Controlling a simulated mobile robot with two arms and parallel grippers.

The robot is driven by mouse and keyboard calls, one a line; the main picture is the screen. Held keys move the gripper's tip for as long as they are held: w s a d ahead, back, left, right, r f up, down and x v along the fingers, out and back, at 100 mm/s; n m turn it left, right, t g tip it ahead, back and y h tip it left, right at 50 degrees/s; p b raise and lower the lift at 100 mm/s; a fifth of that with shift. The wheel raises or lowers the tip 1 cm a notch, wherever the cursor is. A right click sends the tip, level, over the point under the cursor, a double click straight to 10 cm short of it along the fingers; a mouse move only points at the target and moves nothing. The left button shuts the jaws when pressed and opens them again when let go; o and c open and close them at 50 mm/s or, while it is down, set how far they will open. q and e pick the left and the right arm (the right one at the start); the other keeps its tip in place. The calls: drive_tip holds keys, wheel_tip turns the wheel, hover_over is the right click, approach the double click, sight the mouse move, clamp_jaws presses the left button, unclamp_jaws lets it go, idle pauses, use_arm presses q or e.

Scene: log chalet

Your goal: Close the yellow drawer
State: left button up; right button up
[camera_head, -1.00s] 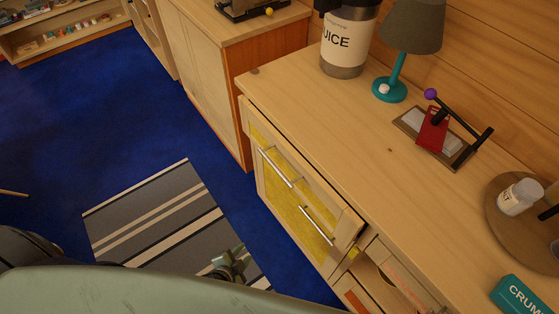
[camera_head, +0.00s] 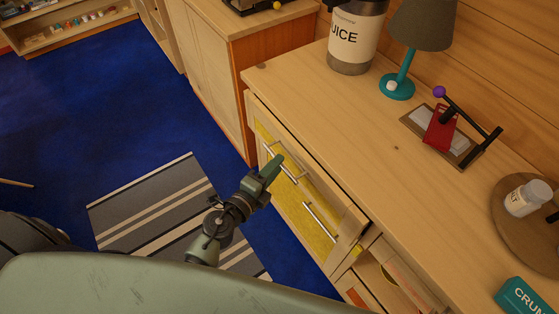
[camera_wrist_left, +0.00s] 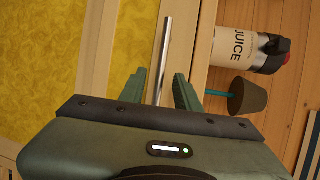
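The yellow-fronted drawer (camera_head: 322,190) is in the cabinet under the wooden counter, in the head view. A thin dark gap runs between its front and the counter edge; how far it stands out is hard to tell. Its silver bar handle (camera_head: 290,174) is partly covered by my left gripper (camera_head: 274,166). In the left wrist view my left gripper (camera_wrist_left: 161,92) is open, fingers apart, with the silver bar (camera_wrist_left: 166,48) showing between them. I cannot tell whether they touch it. A yellow panel (camera_wrist_left: 40,60) fills the left of that view. My right gripper is out of view.
A second silver handle (camera_head: 320,222) sits lower on the yellow front. An open compartment (camera_head: 375,270) lies to the right. A striped rug (camera_head: 150,205) covers the blue floor.

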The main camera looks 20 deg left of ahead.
use_arm(q)
drive_tip(key=shift+x, duration=1.3)
clamp_jaws()
idle(0.5)
